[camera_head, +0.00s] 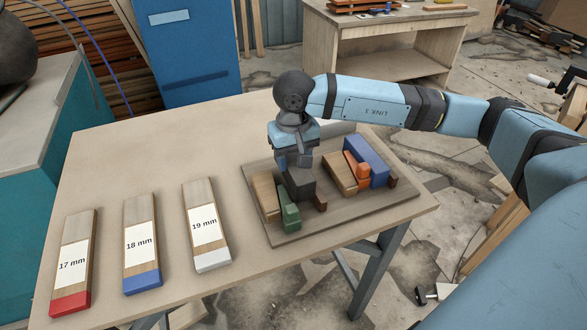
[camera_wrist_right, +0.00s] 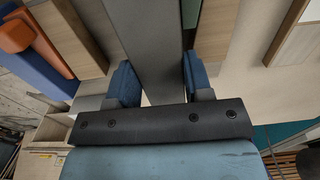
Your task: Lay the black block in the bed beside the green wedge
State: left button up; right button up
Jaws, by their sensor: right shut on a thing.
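The black block (camera_head: 299,184) is between the fingers of my right gripper (camera_head: 294,160), over the bed on the wooden board. Just in front and to its left is the green wedge (camera_head: 290,216), which lies along a wooden block (camera_head: 265,195). Whether the black block touches the wedge or rests on the board I cannot tell. In the right wrist view the black block (camera_wrist_right: 150,45) runs between the two blue fingers of my right gripper (camera_wrist_right: 160,82). My left gripper is not in view.
The board (camera_head: 330,222) also carries a second wooden block (camera_head: 340,174), an orange piece (camera_head: 355,165), a blue block (camera_head: 366,160) and small brown stops (camera_head: 320,201). Gauge strips marked 17 mm (camera_head: 72,265), 18 mm (camera_head: 142,244) and 19 mm (camera_head: 205,225) lie left on the table.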

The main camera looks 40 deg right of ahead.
notch_tip(320, 180, down, 4)
jog(key=shift+r, duration=0.1)
jog(key=o, duration=1.1)
